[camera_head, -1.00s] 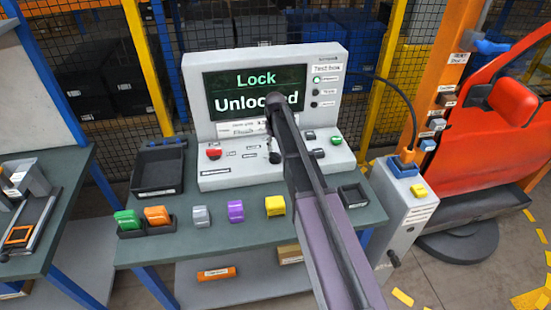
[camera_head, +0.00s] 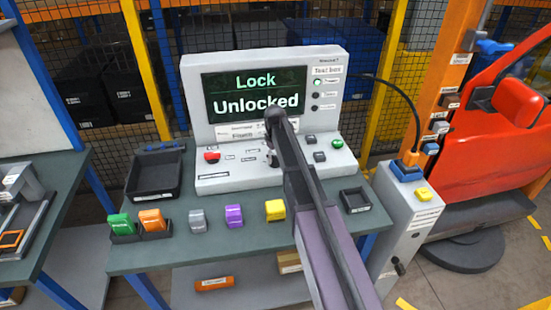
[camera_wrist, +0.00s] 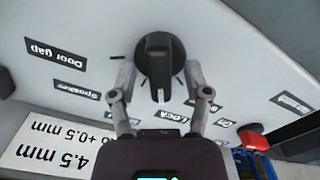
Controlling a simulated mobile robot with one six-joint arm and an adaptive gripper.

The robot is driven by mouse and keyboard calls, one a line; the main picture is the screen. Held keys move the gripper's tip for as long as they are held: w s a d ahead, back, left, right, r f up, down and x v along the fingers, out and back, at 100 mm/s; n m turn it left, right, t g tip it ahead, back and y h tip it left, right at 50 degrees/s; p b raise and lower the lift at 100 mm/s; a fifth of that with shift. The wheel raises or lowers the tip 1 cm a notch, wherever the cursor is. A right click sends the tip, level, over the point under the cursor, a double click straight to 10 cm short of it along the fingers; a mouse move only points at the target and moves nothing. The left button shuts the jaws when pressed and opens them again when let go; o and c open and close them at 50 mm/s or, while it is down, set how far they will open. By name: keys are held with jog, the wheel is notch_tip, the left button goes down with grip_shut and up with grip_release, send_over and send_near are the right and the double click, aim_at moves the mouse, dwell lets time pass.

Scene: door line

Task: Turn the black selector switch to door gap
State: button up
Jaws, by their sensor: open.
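The black selector switch (camera_wrist: 158,62) is a round knob with a raised grip bar on the test box's pale panel. In the wrist view, its white pointer mark faces down the picture, toward the Lock label (camera_wrist: 174,113). The Door gap label (camera_wrist: 55,54) lies to the upper left of the knob, upside down. My gripper (camera_wrist: 160,80) is open, with one finger on each side of the knob; I cannot tell whether they touch it. In the head view, my gripper (camera_head: 273,157) is at the panel, and my arm hides most of the switch. The screen (camera_head: 255,95) reads "Lock Unlocked".
A red button (camera_head: 212,156) sits left on the panel and a green one (camera_head: 337,143) right. Grey, purple and yellow blocks stand along the bench front (camera_head: 180,255). A black tray (camera_head: 155,175) lies left; a grey cabinet (camera_head: 408,215) with a cable stands right.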

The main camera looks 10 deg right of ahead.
grip_shut()
jog(key=shift+m, duration=0.3)
jog(key=m, duration=0.7)
jog(key=shift+m, duration=0.4)
jog(key=m, duration=0.4)
jog(key=shift+m, duration=0.3)
jog(key=m, duration=0.5)
